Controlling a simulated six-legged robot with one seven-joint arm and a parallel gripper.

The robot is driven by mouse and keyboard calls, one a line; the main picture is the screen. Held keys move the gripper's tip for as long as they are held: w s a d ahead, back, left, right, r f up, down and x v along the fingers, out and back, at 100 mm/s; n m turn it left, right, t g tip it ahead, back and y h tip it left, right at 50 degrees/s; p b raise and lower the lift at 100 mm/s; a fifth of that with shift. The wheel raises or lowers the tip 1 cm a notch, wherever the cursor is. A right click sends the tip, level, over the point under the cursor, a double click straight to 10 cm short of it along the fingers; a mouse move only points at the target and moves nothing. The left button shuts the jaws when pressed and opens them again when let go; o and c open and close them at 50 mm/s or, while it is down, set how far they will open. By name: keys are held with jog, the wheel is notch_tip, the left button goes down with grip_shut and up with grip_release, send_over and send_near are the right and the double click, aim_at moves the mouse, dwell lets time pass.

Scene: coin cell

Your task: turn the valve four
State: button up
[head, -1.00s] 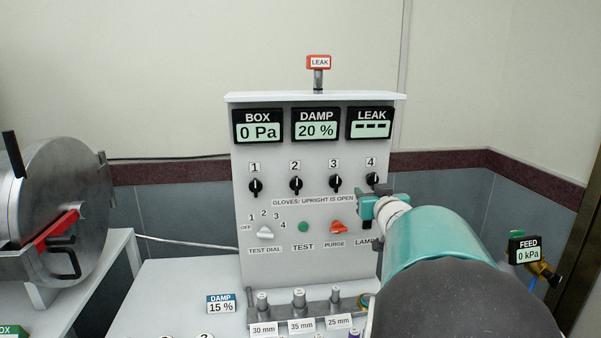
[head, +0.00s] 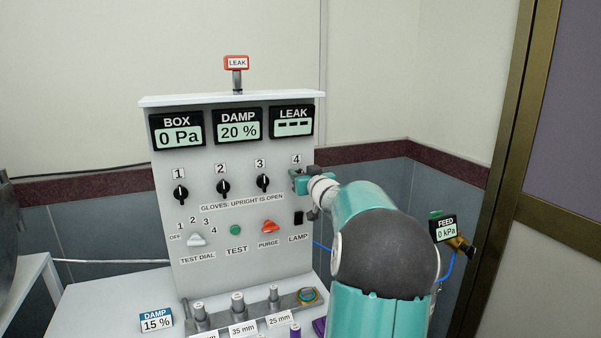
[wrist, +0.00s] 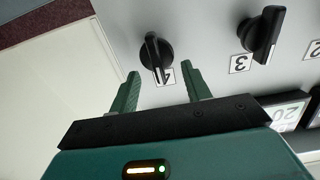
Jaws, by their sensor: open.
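Valve four is a black knob (wrist: 155,50) on the light grey panel, with its "4" label beside it in the wrist view. My gripper (wrist: 162,75) is open there, its two green fingers pointing at the panel. In the head view my gripper (head: 300,181) is just below the "4" label (head: 297,160) and hides the knob.
Valve three (head: 263,183) is close to the left of my gripper, with valves two (head: 223,188) and one (head: 181,195) further left. The lamp switch (head: 298,218) is below my gripper. A bench rack (head: 255,307) stands under the panel. A feed gauge (head: 443,228) is at right.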

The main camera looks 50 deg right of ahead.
jog(key=shift+x, duration=0.95)
